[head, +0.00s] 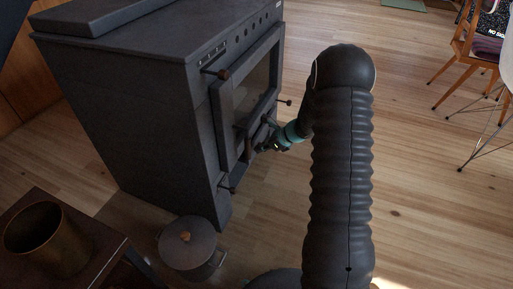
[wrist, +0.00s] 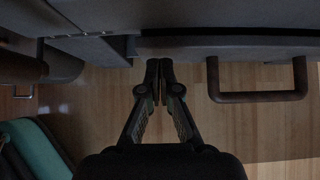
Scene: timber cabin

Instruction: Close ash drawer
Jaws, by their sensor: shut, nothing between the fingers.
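A dark grey stove (head: 150,105) stands at the left of the head view, its glazed door front facing right. My gripper (head: 262,148) is at the lower part of that front, partly hard to make out against the dark metal. In the wrist view my gripper (wrist: 165,66) is shut and empty, its fingertips at the lower edge of a dark front panel (wrist: 225,44); I cannot tell whether they touch. A U-shaped bar handle (wrist: 258,97) projects from this panel, right of the fingers. The panel looks like the ash drawer front, but how far out it stands is unclear.
A lidded pot (head: 188,246) stands on the floor by the stove's near corner. A dark table (head: 98,240) with a brass-coloured bucket (head: 45,240) is at lower left. A wooden chair (head: 466,52) is at upper right. The floor between is clear.

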